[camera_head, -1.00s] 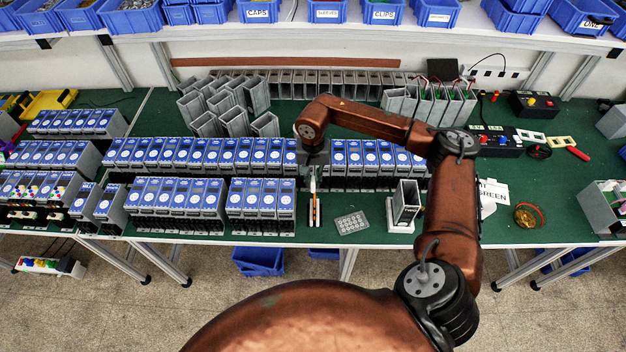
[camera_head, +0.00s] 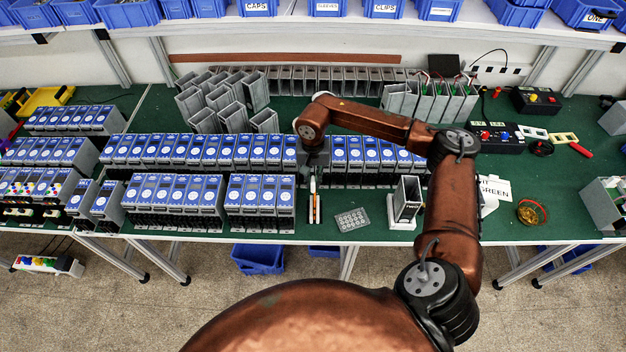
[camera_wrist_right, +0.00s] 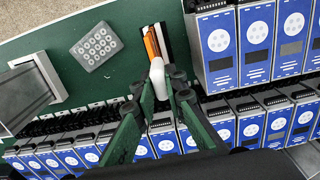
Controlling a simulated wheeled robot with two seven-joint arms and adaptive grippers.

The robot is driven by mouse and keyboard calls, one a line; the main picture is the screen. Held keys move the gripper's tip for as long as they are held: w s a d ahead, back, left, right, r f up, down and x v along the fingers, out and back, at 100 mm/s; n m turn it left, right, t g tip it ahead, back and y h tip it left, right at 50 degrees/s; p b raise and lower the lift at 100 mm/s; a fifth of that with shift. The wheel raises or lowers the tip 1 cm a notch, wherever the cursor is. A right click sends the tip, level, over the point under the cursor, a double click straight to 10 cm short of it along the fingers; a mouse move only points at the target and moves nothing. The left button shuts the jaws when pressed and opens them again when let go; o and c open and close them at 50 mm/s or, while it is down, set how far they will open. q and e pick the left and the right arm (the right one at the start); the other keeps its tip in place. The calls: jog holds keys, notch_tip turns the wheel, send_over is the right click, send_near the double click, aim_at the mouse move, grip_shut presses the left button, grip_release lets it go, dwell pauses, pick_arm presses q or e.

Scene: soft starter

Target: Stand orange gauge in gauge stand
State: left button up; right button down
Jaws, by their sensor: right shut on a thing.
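My right gripper (camera_head: 313,190) points down at the front of the bench, beside the front row of blue-faced units. In the right wrist view its fingers (camera_wrist_right: 159,82) are closed on a white piece at the near end of the orange gauge (camera_wrist_right: 152,46). The orange gauge also shows as a thin strip in the head view (camera_head: 317,208). A narrow dark and white strip (camera_wrist_right: 165,42) lies right beside the gauge; I cannot tell whether it is the gauge stand. Whether the gauge touches the bench is unclear. My left gripper is out of view.
A grey pad with round studs (camera_head: 352,220) lies to the right. Beyond it a grey open housing (camera_head: 408,198) stands on a white base (camera_head: 402,226). Blue-faced units (camera_head: 262,205) crowd the left. Green bench near the front edge is free around the pad.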

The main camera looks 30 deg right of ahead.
jog(key=shift+f, duration=0.35)
jog(key=c, duration=1.9)
grip_release()
notch_tip(320, 180, up, 12)
jog(key=shift+r, duration=0.1)
